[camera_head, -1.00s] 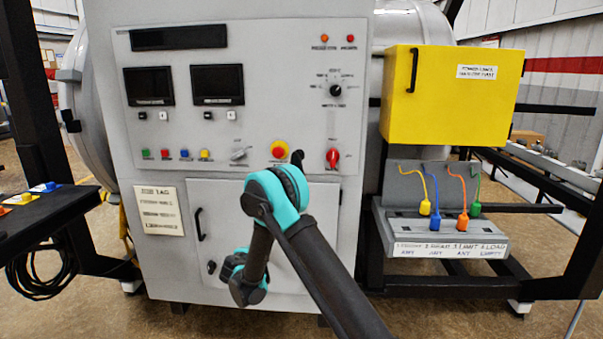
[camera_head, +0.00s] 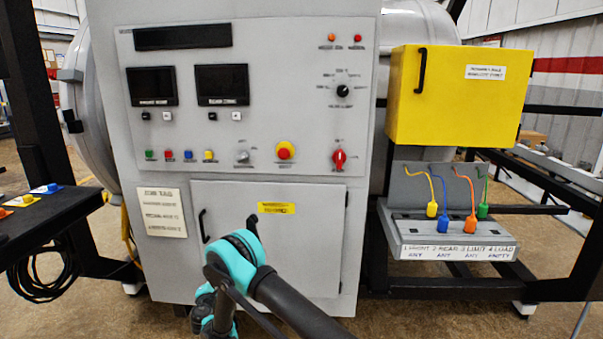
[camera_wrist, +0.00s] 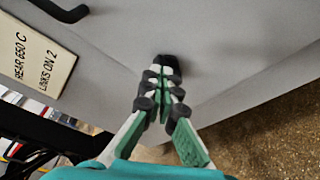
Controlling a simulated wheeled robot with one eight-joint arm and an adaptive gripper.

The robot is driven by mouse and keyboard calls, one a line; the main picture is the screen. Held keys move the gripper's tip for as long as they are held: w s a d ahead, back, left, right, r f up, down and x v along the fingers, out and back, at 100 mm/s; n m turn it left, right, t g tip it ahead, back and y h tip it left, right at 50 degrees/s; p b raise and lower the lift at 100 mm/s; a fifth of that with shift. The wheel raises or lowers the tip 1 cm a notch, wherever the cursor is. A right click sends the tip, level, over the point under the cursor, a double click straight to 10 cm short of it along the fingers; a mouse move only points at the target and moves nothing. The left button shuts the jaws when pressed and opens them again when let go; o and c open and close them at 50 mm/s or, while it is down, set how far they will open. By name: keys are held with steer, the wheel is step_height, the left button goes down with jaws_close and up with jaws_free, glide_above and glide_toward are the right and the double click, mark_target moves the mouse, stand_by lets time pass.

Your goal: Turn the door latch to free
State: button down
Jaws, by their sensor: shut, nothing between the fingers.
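The grey cabinet's lower door (camera_head: 315,235) is closed, with a black bar handle (camera_head: 202,226) at its left edge. The small latch below that handle is hidden behind my arm in the head view. In the wrist view, my gripper (camera_wrist: 168,72) is shut and empty, its fingers together and pointing at the grey panel. A small dark shape (camera_wrist: 167,61) at the fingertips may be the latch knob; I cannot tell it from the finger pads, nor whether they touch. The black handle also shows at upper left in the wrist view (camera_wrist: 62,10).
A label plate (camera_head: 162,212) is left of the door. Above are a red emergency button (camera_head: 284,151) and a red rotary switch (camera_head: 339,160). A yellow box (camera_head: 455,97) and a rack with coloured plugs (camera_head: 450,245) stand at right. A black side table (camera_head: 45,220) is at left.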

steer(key=shift+w+d, duration=0.2)
steer(key=shift+w, duration=2.35)
steer(key=shift+a+f, duration=0.25)
steer(key=shift+f, duration=0.15)
steer(key=shift+d+f, duration=0.55)
steer(key=shift+f, duration=0.05)
steer(key=shift+f, duration=0.1)
steer(key=shift+d+f, duration=0.15)
steer(key=shift+f, duration=0.15)
steer(key=shift+f, duration=0.3)
steer(key=shift+d, duration=0.25)
